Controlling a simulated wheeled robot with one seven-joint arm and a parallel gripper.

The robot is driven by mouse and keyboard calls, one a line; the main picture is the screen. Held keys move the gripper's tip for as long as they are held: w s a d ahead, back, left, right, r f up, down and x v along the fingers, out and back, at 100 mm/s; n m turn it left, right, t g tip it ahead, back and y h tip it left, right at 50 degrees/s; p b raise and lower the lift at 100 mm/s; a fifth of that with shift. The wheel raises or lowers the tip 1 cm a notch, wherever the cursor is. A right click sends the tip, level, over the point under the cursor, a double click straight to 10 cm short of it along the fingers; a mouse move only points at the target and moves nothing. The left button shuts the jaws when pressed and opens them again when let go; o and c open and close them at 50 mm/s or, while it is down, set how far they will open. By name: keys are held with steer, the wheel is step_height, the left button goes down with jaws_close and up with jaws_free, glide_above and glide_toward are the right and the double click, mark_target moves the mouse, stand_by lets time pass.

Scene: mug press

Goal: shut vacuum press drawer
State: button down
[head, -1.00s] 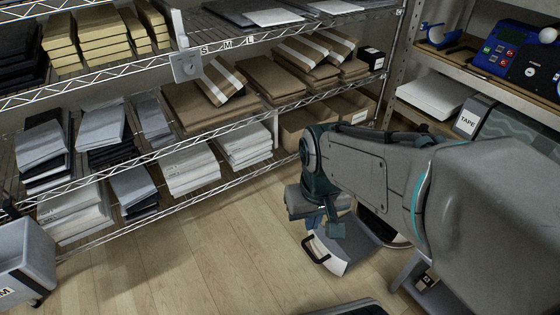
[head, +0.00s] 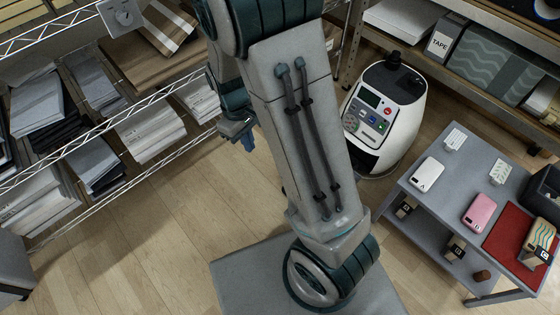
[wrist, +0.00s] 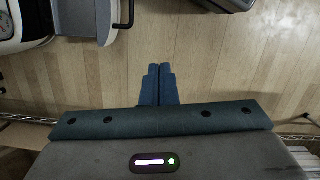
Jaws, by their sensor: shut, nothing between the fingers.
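The vacuum press (head: 385,115) is a white rounded machine with a button panel, on the floor right of my arm in the head view. Part of its white body also shows at the upper left of the wrist view (wrist: 30,38). Its drawer (wrist: 104,22), with a white front and black handle (wrist: 124,14), sticks out from the body in the wrist view. In the head view my arm hides the drawer. My gripper (head: 248,143) is shut and empty over the floor. In the wrist view its fingers (wrist: 158,70) are apart from the drawer, right of and below the handle.
A wire shelf (head: 130,125) with stacked packages stands on the left. A grey table (head: 440,185) with phones and a red mat (head: 520,250) stands on the right. A wooden shelf (head: 470,75) runs behind the press. Wood floor (head: 160,240) lies open between shelf and arm.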

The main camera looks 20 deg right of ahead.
steer(key=w+d+f+n+h, duration=0.1)
steer(key=w+f+n+h, duration=0.2)
steer(key=f, duration=0.5)
steer(key=w+f+n+t+h, duration=0.1)
steer(key=w+f+n+h, duration=0.1)
steer(key=f+n, duration=0.45)
steer(key=w+d+f+n+h, duration=0.1)
steer(key=w+f+n+h, duration=0.15)
steer(key=f, duration=0.75)
steer(key=d+r+b+x, duration=0.2)
steer(key=b+x, duration=0.3)
steer(key=x, duration=0.7)
steer(key=shift+d+m, duration=0.25)
steer(key=shift+m, duration=0.05)
steer(key=shift+s, duration=0.1)
